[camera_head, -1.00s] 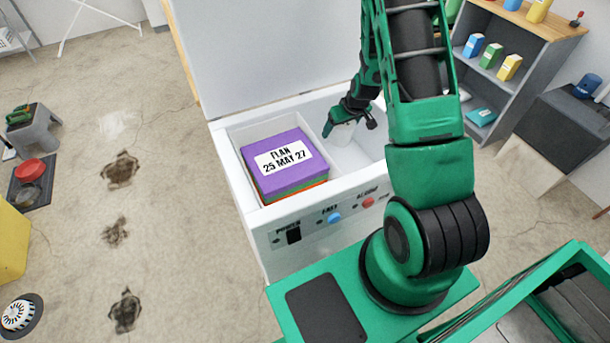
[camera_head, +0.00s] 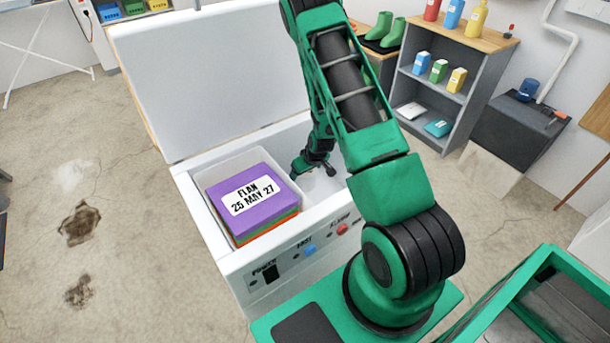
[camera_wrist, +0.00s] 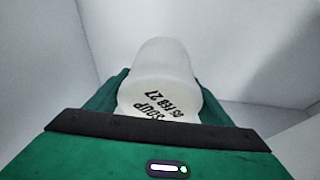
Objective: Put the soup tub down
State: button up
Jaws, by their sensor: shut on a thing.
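The soup tub (camera_wrist: 165,75) is a whitish, translucent tub with black lettering reading SOUP and a date. It fills the middle of the wrist view, between the green fingers of my gripper (camera_wrist: 165,92). My gripper is shut on it. In the head view my gripper (camera_head: 313,172) is down inside the open white chest freezer (camera_head: 240,275), in the compartment right of the stacked boxes. The tub is mostly hidden there by my arm. Whether its base touches the freezer floor I cannot tell.
A purple box (camera_head: 245,195) labelled FLAN sits on other coloured boxes in the freezer's left compartment. The freezer lid (camera_head: 215,75) stands open at the back. A grey shelf unit (camera_head: 440,90) stands at the right. Pale compartment walls rise around the tub.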

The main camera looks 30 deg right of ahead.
jog(key=shift+f, duration=0.15)
jog(key=o, duration=1.4)
jog(key=shift+o, duration=0.2)
jog(key=v, duration=1.2)
jog(key=shift+s+r, duration=0.1)
jog(key=shift+r, duration=0.3)
jog(key=s+r+m+g, duration=0.1)
jog(key=s+r, duration=0.6)
jog(key=r, duration=0.2)
jog(key=s+r+m+g, duration=0.1)
jog(key=s+r+m, duration=0.1)
jog(key=s+r, duration=0.55)
jog(key=s+a+r+m+g, duration=0.1)
jog(key=s+r+m, duration=0.1)
jog(key=s+r, duration=0.4)
jog(key=s+a+r+m+g, duration=0.1)
jog(key=s+a+r, duration=0.1)
jog(key=s+r, duration=0.4)
jog(key=s, duration=0.5)
jog(key=shift+s+a+m, duration=0.3)
jog(key=shift+s+m, duration=0.1)
